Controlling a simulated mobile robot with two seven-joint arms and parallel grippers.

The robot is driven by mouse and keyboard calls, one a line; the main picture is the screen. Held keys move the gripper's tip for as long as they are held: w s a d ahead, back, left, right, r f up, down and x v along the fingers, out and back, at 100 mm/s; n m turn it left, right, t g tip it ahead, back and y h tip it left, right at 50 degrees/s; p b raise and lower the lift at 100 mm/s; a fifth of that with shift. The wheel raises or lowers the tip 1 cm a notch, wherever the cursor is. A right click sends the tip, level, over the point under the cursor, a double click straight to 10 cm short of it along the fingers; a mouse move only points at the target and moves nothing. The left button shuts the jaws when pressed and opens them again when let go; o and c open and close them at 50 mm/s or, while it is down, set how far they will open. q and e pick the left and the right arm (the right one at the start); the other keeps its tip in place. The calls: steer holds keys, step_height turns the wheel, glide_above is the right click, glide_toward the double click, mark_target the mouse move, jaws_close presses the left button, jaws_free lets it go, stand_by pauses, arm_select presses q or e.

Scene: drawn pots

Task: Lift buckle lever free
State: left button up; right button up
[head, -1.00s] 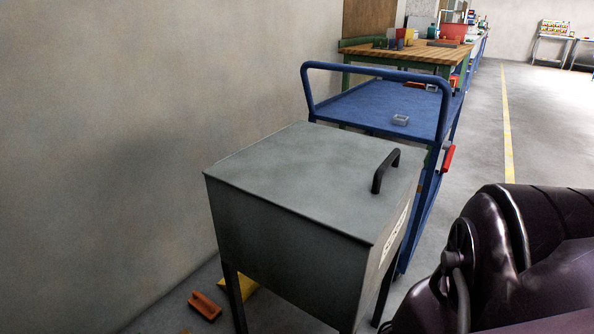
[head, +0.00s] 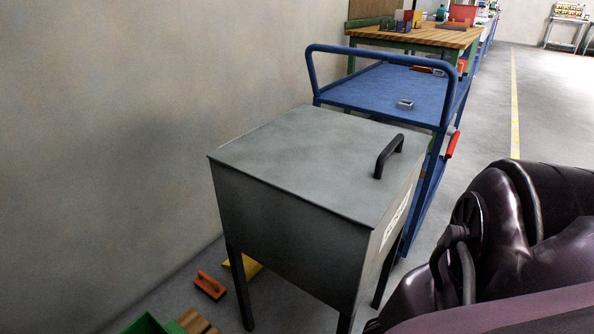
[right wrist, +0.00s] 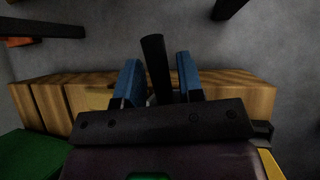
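In the right wrist view my right gripper (right wrist: 160,75) shows two blue fingers set apart. A dark bar (right wrist: 154,65) stands between them, with a narrow gap at the right finger; contact on the left is hard to tell. It may be the buckle lever, but I cannot be sure, and no buckle is clearly visible. Beyond the fingers lies a wooden block or board (right wrist: 240,92) with a yellowish patch (right wrist: 97,99). In the head view my right arm fills the lower right and hides its gripper. My left gripper is in neither view.
A grey lidded box (head: 300,160) with a black handle (head: 388,155) stands on legs by the wall. Behind it is a blue cart (head: 375,90). An orange tool (head: 209,286) and a green object (head: 146,324) lie low at left.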

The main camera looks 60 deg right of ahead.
steer(key=shift+o, duration=0.6)
